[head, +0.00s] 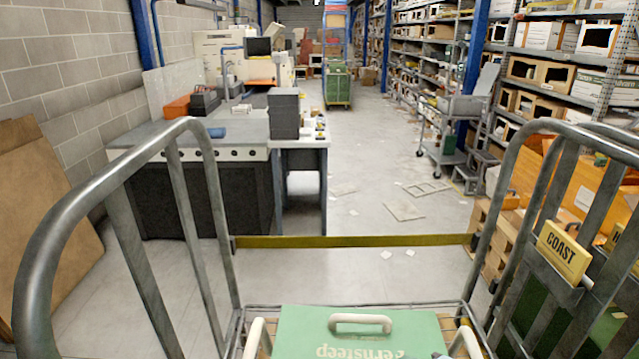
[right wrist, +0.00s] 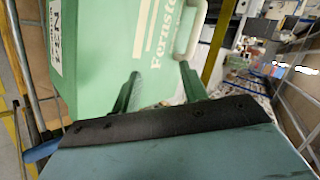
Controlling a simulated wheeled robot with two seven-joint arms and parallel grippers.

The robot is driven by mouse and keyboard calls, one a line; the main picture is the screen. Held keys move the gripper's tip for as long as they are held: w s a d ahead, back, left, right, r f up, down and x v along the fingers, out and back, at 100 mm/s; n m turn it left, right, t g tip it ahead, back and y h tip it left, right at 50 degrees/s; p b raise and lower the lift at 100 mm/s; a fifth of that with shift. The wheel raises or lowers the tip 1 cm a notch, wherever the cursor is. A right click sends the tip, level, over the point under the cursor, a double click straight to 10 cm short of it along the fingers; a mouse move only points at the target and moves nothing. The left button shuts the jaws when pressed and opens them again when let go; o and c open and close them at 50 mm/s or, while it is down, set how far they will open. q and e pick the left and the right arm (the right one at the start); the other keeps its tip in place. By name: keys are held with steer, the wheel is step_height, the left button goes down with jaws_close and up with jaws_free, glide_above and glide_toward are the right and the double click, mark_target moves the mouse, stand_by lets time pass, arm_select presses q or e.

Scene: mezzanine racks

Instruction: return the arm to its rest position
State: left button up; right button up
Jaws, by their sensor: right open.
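My right gripper (right wrist: 160,76) shows in the right wrist view, its two green fingers spread apart with nothing held between them. A green case (right wrist: 115,45) with "Fernsteep" lettering and a pale handle (right wrist: 190,32) lies just beyond the fingertips; I cannot tell whether they touch it. In the head view the green case (head: 300,328) sits at the bottom centre, in a metal-railed cart (head: 205,190).
Tall cart rails rise on both sides, the right one with a yellow "COAST" sign (head: 564,252). A yellow bar (head: 350,241) crosses ahead. A grey workbench (head: 235,138) stands left, loaded shelves (head: 545,75) right. The aisle floor (head: 360,160) between is mostly open, with scattered flat pieces.

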steer(key=s+d+f+n+g+h, duration=0.2)
steer(key=s+n+g, duration=0.1)
steer(key=s+n, duration=0.5)
steer(key=s+d+f+n+g+h, duration=0.1)
steer(key=s+d+f+n+g, duration=0.2)
steer(key=s+n, duration=0.5)
step_height(320, 180, down, 27)
steer(key=s+m+g+b, duration=0.1)
steer(key=s+m+b, duration=0.1)
steer(key=s+b, duration=0.15)
steer(key=s+d+f+b, duration=0.1)
steer(key=s+f+b, duration=0.1)
steer(key=s+f, duration=0.6)
steer(key=s+d+f+g+b, duration=0.1)
steer(key=s+f+b, duration=0.1)
steer(key=s+f, duration=0.6)
step_height(320, 180, down, 4)
steer(key=shift+s+d+f, duration=0.1)
steer(key=shift+s+d, duration=0.05)
steer(key=shift+d, duration=0.1)
